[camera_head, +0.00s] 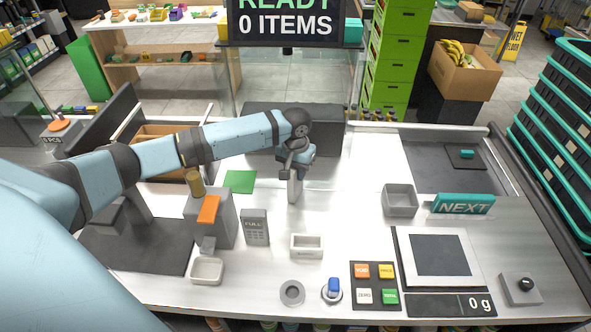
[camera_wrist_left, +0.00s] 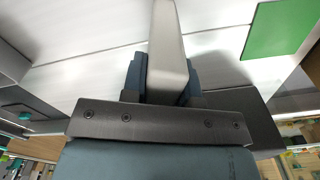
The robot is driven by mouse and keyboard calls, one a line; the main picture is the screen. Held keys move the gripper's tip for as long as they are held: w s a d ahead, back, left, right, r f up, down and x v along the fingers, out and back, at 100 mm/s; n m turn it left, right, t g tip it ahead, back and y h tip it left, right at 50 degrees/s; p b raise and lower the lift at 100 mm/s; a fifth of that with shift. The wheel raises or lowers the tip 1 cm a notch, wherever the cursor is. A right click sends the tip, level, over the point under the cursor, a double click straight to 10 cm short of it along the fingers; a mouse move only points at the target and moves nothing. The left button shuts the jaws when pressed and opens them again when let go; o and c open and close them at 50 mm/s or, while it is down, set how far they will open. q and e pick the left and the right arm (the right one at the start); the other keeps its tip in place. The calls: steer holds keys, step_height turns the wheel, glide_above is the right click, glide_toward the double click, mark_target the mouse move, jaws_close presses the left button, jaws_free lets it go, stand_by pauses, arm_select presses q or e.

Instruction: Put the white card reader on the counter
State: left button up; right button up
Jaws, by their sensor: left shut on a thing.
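My left gripper (camera_head: 294,172) is shut on a pale, slim slab, the white card reader (camera_head: 294,190), which it holds upright in the middle of the counter (camera_head: 350,165). In the left wrist view the card reader (camera_wrist_left: 167,50) sits between the two dark fingers, its narrow edge towards the camera. Its keypad and screen are not visible. I cannot tell whether its lower end touches the counter. My right gripper does not show.
A green square (camera_head: 240,181) lies left of the gripper. A grey keypad terminal (camera_head: 254,226), a grey box with an orange top (camera_head: 209,212) and a white tray (camera_head: 306,246) stand nearer. A grey bin (camera_head: 400,200) and the scale (camera_head: 440,255) are to the right.

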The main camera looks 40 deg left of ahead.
arm_select(q)
steer(key=o, duration=1)
step_height(320, 180, up, 11)
steer(key=shift+r+b, duration=0.2)
steer(key=shift+b, duration=0.45)
steer(key=shift+r, duration=0.4)
steer(key=shift+f, duration=0.1)
